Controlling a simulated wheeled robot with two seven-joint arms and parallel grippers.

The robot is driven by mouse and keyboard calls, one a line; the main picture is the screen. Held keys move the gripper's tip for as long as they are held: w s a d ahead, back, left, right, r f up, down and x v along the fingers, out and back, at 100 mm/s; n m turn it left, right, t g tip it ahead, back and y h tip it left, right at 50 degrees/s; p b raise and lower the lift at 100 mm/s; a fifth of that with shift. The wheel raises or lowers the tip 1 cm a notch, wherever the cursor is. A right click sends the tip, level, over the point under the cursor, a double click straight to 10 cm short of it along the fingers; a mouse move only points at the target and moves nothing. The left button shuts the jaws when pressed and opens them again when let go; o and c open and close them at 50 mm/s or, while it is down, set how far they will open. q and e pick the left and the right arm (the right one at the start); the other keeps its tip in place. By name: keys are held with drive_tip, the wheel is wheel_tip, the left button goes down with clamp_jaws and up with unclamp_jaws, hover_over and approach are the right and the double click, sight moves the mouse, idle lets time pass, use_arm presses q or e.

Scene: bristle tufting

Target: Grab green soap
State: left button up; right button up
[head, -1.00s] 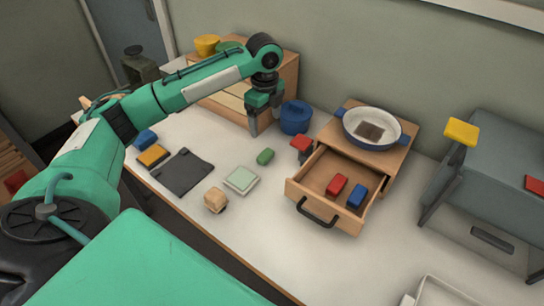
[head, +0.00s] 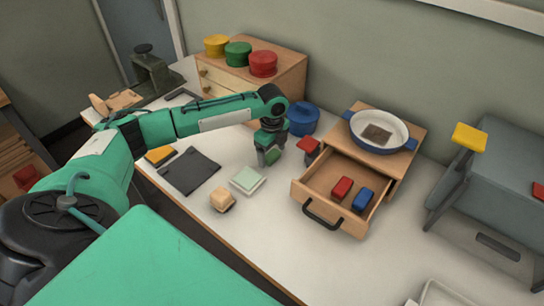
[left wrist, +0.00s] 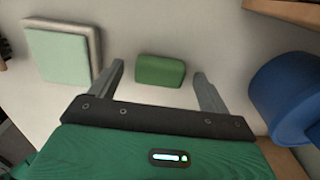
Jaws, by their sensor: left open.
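The green soap (left wrist: 160,71) is a small rounded block lying on the white table. In the left wrist view it sits between and slightly beyond the two grey fingers of my left gripper (left wrist: 159,75), with a gap on each side. In the head view my left gripper (head: 270,157) points down over the table, and its body and fingers largely cover the soap there. The gripper is open and holds nothing. My right gripper is not in view.
A pale green square block (head: 247,180) lies left of the gripper, with a tan cube (head: 222,199) nearby. A blue pot (head: 303,118) stands close behind to the right. An open drawer (head: 311,183) holds a red block (head: 342,187) and a blue block (head: 362,198).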

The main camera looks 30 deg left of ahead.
use_arm(q)
drive_tip(key=shift+f, duration=0.25)
drive_tip(key=c, duration=0.9)
drive_tip(key=shift+c, duration=0.9)
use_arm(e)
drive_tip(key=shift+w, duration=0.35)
use_arm(q)
drive_tip(key=shift+r, duration=0.1)
